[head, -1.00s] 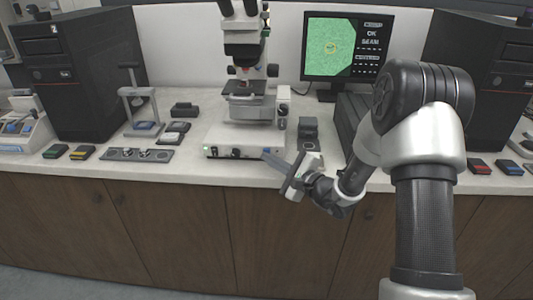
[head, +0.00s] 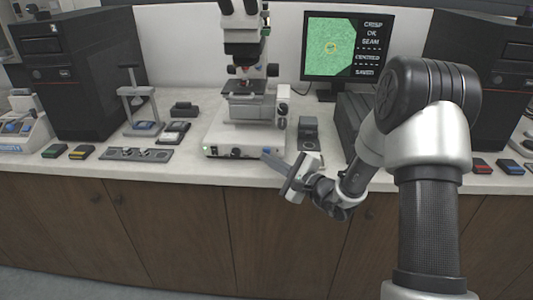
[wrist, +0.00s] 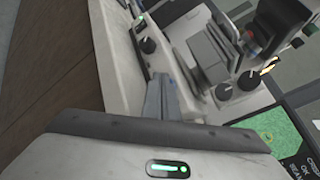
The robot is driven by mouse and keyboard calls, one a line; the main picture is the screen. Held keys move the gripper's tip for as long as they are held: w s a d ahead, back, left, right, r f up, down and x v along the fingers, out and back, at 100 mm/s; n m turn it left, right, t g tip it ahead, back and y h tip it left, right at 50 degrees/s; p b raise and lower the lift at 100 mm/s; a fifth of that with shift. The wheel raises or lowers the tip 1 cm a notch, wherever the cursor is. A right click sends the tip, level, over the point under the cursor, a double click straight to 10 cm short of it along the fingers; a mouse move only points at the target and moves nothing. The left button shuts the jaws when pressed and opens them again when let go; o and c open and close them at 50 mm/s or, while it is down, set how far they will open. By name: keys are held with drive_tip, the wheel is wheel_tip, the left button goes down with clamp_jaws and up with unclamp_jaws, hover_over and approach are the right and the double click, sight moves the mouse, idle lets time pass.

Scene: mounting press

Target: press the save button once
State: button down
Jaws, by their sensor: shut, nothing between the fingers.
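The microscope (head: 245,110) stands on the bench with a pale base, and its front face carries a green light and a dark knob (head: 236,152). My gripper (head: 267,153) is shut and empty, its fingertips at the right part of that front face. In the wrist view the shut fingers (wrist: 160,97) point at the base, beside a small blue patch (wrist: 172,83) that may be the save button. The fingers partly hide this spot, and I cannot tell whether they touch it. The monitor (head: 347,45) shows a green picture and the words CRISP, OK, SEAM, CENTRED and SAVED.
A black computer tower (head: 80,70) stands at the left and another (head: 490,85) at the right. A small stand (head: 140,110) and a grey plate (head: 137,154) are left of the microscope. A small dark device (head: 308,132) is right of it. Free floor lies before the cabinets.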

drive_tip(key=shift+s, duration=0.15)
drive_tip(key=shift+s+a+b, duration=0.1)
drive_tip(key=shift+s+b, duration=0.4)
drive_tip(key=shift+s, duration=2)
drive_tip(key=s+a+r+n+g+y, duration=0.1)
drive_tip(key=s+a+r+n+g, duration=0.2)
drive_tip(key=s+r+n+g, duration=0.35)
drive_tip(key=s+a+r+n+g+y, duration=0.1)
drive_tip(key=s+a+r+n+g, duration=0.25)
drive_tip(key=s, duration=0.55)
drive_tip(key=s+d+f+n+h, duration=0.1)
drive_tip(key=s+d+n+h, duration=0.5)
drive_tip(key=s+d+h, duration=0.45)
drive_tip(key=s+d+r+n+t+h, duration=0.1)
drive_tip(key=s+d+r+t+h, duration=0.2)
drive_tip(key=d, duration=0.8)
wheel_tip(320, 180, up, 24)
drive_tip(key=p, duration=2.3)
drive_tip(key=shift+s+d+p, duration=0.2)
drive_tip(key=shift+d+p, duration=0.1)
